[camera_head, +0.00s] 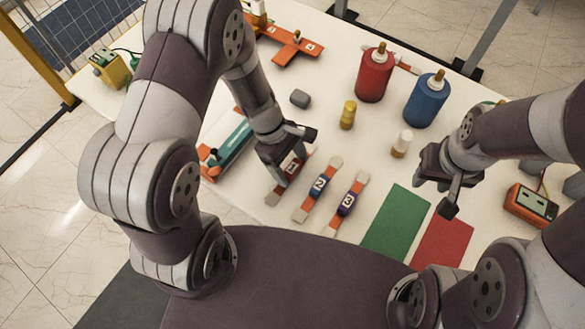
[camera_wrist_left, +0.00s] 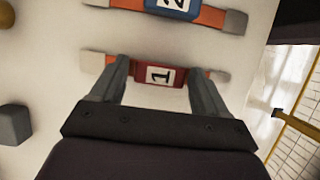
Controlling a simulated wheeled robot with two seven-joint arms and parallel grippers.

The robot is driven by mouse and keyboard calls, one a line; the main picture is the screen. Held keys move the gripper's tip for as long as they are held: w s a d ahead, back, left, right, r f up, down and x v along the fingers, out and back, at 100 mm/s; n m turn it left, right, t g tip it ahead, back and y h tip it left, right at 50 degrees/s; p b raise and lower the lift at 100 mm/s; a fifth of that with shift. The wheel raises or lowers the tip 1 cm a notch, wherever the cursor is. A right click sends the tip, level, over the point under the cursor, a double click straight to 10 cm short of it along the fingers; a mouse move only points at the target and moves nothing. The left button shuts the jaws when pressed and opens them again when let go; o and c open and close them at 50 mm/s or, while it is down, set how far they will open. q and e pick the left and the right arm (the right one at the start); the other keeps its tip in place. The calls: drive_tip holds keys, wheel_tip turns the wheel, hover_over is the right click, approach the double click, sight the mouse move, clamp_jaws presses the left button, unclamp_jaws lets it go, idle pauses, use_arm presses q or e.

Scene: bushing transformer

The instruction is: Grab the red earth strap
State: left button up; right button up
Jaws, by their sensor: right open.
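The red earth strap (camera_wrist_left: 158,76), labelled 1, lies on the white table, with light end tabs and orange bands. In the head view its red block (camera_head: 291,165) is partly covered by my left gripper (camera_head: 288,160). In the left wrist view my left gripper (camera_wrist_left: 158,72) is open, with one finger at each end of the red block; contact cannot be told. My right gripper (camera_head: 438,188) is open and empty above the table near the green and red mats.
A grey block (camera_head: 300,98), yellow piece (camera_head: 348,115), white-capped piece (camera_head: 402,143), red bushing (camera_head: 375,75) and blue bushing (camera_head: 427,99) stand beyond. The green mat (camera_head: 397,223) is bare.

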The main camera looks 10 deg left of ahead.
use_arm(q)
drive_tip(key=c, duration=0.8)
drive_tip(key=shift+a, duration=0.1)
drive_tip(key=shift+r, duration=0.1)
